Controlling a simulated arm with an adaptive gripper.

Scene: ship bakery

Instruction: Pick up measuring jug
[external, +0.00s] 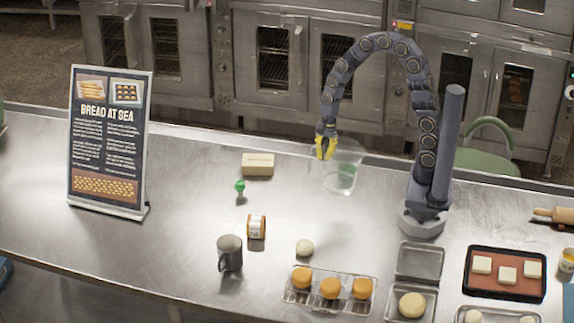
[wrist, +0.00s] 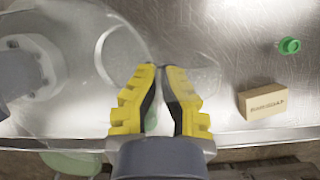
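The measuring jug (external: 340,172) is clear and see-through, in front of my arm near the back of the steel counter in the external view. In the wrist view its clear body (wrist: 95,85) fills the left of the picture, with a clear loop like a handle near the fingers. My gripper (external: 325,150) is at the jug's upper left side. In the wrist view the yellow fingertips (wrist: 160,70) are close together, with clear jug material between them. The jug looks upright; how far its base is above the counter is hard to tell.
A sign (external: 108,140) stands left. The counter between is clear.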

